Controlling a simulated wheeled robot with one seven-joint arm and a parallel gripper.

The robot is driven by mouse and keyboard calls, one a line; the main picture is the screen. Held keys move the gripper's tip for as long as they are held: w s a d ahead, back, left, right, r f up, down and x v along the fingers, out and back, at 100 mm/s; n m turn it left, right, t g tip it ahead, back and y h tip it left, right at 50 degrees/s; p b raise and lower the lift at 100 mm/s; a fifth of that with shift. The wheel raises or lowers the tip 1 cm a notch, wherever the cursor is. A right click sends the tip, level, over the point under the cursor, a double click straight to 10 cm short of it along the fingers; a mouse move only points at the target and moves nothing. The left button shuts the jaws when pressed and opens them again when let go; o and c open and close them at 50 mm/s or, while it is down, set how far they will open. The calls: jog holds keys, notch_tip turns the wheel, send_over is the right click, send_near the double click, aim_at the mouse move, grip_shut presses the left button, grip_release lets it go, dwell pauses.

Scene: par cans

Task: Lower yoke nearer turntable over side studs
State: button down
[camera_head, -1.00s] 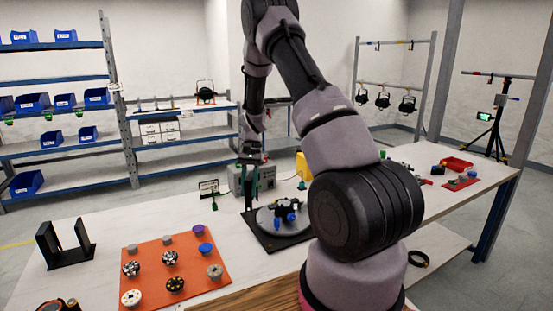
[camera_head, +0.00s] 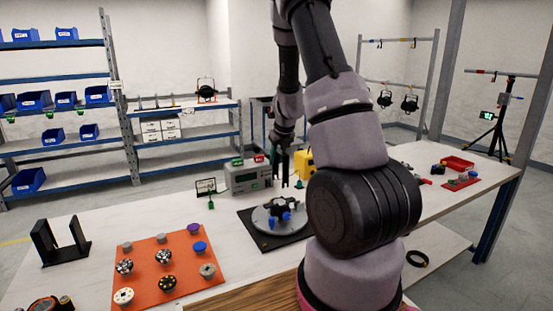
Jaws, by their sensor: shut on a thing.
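The turntable (camera_head: 263,226) is a grey disc on a black square plate near the middle of the bench. Small blue and dark parts (camera_head: 281,218) stand on it; side studs are too small to make out. My gripper (camera_head: 283,153) is above and behind the turntable, to its upper right in the picture. It is shut on a dark, two-pronged piece (camera_head: 284,172), seemingly a yoke, with prongs hanging down. The piece is clear of the turntable. Finger detail is too small to see. A black stand with two uprights (camera_head: 62,255) is at the bench's left end.
An orange mat (camera_head: 143,278) with several round parts lies front left. A grey box with a display (camera_head: 248,176) and a yellow object (camera_head: 304,163) stand behind the turntable. My arm hides the bench to its right. Bare bench lies between stand and mat.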

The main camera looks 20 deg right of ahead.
send_over(277, 199)
jog(key=shift+w+d+f, duration=0.1)
jog(key=shift+w+f, duration=0.05)
jog(key=shift+f, duration=3.45)
notch_tip(277, 199, down, 2)
jog(key=shift+f, duration=1.7)
jog(key=shift+f, duration=0.15)
jog(key=c, duration=0.9)
grip_release()
jog(key=shift+o, duration=0.2)
jog(key=o, duration=0.5)
